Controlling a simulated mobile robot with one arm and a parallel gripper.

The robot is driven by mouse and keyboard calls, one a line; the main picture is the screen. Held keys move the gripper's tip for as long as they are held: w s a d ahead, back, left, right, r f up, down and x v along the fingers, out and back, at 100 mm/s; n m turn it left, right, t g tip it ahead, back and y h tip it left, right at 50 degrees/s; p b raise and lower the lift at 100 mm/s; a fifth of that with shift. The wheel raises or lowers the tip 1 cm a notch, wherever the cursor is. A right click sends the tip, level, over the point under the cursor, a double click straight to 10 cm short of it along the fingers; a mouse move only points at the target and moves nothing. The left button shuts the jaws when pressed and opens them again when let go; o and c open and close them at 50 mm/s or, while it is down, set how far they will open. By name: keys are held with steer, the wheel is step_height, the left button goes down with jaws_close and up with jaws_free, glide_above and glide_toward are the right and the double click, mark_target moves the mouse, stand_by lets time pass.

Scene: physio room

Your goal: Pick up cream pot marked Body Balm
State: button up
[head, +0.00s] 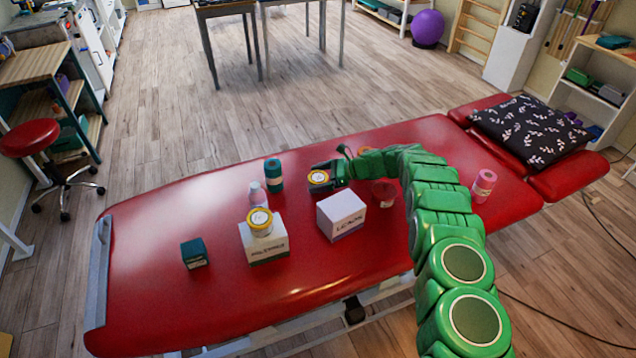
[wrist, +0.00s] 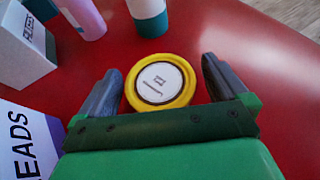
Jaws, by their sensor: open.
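A white box (head: 341,214) stands just in front of my gripper. A teal bottle (head: 273,175) and a pale pink bottle (head: 257,194) stand to the left.

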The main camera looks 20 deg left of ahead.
steer(key=shift+x, duration=0.95)
steer(key=shift+c, duration=0.3)
steer(key=c, duration=1)
steer(key=shift+r, duration=0.1)
steer(key=shift+c, duration=0.2)
